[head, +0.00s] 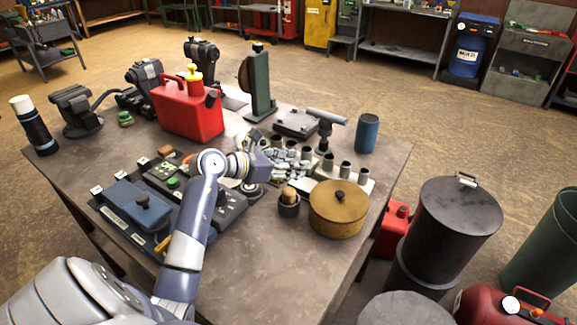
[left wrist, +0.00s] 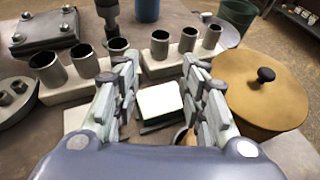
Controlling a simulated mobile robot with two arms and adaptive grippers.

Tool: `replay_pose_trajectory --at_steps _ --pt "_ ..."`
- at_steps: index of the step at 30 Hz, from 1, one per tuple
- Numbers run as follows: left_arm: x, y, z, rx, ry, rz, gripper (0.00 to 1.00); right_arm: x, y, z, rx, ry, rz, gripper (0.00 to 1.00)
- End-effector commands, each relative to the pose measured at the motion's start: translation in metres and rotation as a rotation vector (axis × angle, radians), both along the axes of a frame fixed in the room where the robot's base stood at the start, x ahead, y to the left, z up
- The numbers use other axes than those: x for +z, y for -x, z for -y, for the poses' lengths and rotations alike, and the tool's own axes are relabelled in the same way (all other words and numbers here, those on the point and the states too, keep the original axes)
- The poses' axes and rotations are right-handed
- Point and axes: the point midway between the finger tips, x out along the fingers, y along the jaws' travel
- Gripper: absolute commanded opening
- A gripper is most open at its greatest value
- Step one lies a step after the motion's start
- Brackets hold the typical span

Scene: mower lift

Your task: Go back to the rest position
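My left gripper (head: 300,165) is over the middle of the workbench (head: 270,270), close to the row of grey metal cups (head: 345,168). In the left wrist view its two fingers (left wrist: 163,68) stand apart, one on each side. A pale, square-topped block (left wrist: 160,102) shows between them, with a visible gap on both sides. I cannot tell how far below the fingers it lies. My right gripper is in neither view.
A tan lidded pot (head: 337,212) and a small dark cup (head: 289,205) stand near my left gripper. A red jerrycan (head: 188,108), a green upright stand (head: 259,85) and a blue can (head: 367,133) are further back. Dark drums (head: 452,230) stand right of the bench.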

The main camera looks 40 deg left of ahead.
Motion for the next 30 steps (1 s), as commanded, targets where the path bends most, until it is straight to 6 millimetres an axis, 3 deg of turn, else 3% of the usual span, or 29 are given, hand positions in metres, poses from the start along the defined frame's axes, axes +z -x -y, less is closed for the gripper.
replay_pose_trajectory --at_steps 6,22,26,30 --pt "0.004 0.009 -0.002 -0.001 -0.001 0.0 0.39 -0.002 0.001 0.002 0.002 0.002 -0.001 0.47" --pt "0.006 0.009 -0.002 -0.001 0.0 0.001 0.39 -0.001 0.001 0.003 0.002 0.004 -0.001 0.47" --pt "0.02 0.009 -0.002 -0.002 -0.001 0.002 0.39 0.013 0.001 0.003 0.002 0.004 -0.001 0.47" --pt "0.048 0.009 -0.002 -0.002 -0.001 0.002 0.39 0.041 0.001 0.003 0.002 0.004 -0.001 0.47"
